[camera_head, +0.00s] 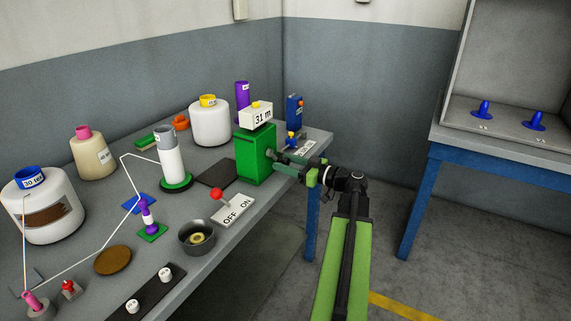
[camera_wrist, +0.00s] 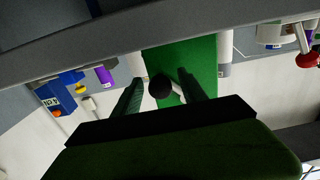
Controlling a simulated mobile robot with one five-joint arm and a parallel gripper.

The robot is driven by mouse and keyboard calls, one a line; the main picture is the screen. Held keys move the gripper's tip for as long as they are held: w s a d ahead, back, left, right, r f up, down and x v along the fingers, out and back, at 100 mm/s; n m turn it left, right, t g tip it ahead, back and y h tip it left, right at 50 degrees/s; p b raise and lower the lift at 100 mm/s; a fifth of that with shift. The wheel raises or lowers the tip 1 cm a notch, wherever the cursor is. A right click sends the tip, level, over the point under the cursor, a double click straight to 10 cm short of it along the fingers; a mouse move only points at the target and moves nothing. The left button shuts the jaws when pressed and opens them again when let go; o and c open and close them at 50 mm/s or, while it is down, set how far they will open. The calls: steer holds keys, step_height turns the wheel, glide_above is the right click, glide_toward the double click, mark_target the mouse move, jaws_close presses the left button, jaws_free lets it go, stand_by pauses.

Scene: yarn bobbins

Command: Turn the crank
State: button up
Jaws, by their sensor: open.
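The green box (camera_head: 248,158) stands near the far right end of the workbench, with a white "31 m" counter on top. It also shows in the wrist view (camera_wrist: 203,62). My gripper (camera_head: 286,160) is at the box's right side, reaching in from the right. In the wrist view its fingers (camera_wrist: 160,80) are apart. A round black knob (camera_wrist: 160,87) shows between them, with a pale rod beside it, seemingly the crank handle. I cannot tell whether either finger touches it. In the head view the crank is mostly hidden by my gripper.
An OFF/ON switch (camera_head: 233,210) with a red-tipped lever is on the bench in front of the box. Thread runs between bobbins on the left. Open floor lies right of the bench, before a blue-legged table (camera_head: 421,190).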

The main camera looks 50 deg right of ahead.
steer(key=shift+c, duration=0.4)
jaws_close()
stand_by(0.9)
